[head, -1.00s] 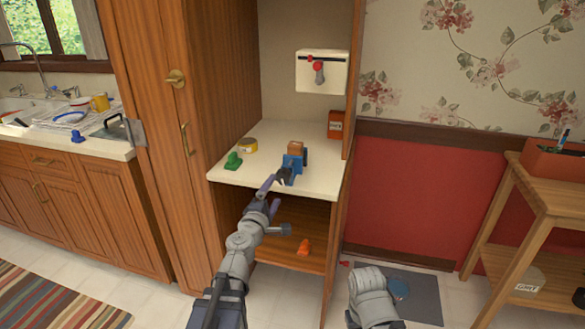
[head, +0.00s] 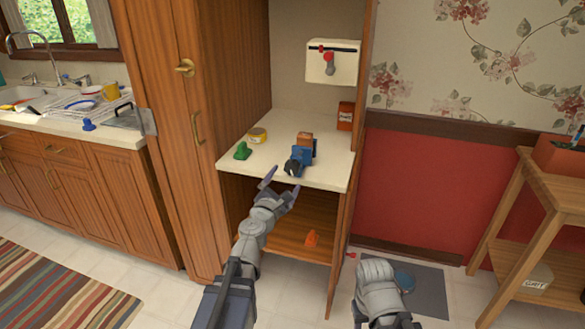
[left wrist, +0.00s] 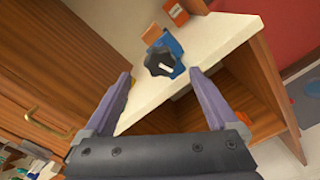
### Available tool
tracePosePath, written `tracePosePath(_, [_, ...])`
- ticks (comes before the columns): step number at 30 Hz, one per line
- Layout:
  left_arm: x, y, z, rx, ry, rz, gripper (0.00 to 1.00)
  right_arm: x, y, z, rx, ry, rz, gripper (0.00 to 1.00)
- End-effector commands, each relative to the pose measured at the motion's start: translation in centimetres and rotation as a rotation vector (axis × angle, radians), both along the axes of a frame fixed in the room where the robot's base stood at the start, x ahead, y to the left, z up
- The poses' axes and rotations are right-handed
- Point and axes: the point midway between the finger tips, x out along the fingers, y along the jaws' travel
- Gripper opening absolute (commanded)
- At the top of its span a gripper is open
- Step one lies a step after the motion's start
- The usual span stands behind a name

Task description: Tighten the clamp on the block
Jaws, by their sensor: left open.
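The blue clamp (head: 304,146) stands on the cream shelf near its front edge, with the brown block (head: 304,138) at its top. Its dark knob (head: 294,166) with a pale handle faces the front. In the left wrist view, the clamp (left wrist: 174,43), block (left wrist: 152,35) and knob (left wrist: 160,63) lie beyond my fingertips, between their lines. My left gripper (head: 282,185) is open and empty, just in front of and below the knob, apart from it. My right arm shows at the lower right; its gripper is not visible.
On the cream shelf (head: 270,176) are a green object (head: 242,151), a yellow tape roll (head: 257,135) and an orange-red box (head: 346,115). An orange object (head: 311,239) lies on the lower shelf. Cabinet walls bound both sides.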

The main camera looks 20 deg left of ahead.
Motion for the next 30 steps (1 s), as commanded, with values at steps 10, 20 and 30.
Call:
tracePosePath(10, [2.4, 0.0, 0.0, 0.002, 0.0, 0.0, 0.93, 0.0, 0.0, 0.0, 0.0, 0.0, 0.0, 0.5])
tracePosePath(20, [7.2, -0.2, 0.0, 0.003, -0.001, 0.001, 0.93, 0.0, 0.0, 0.0, 0.0, 0.0, 0.0, 0.5])
tracePosePath(30, [7.8, -0.3, 0.0, 0.003, -0.001, 0.001, 0.93, 0.0, 0.0, 0.0, 0.0, 0.0, 0.0, 0.5])
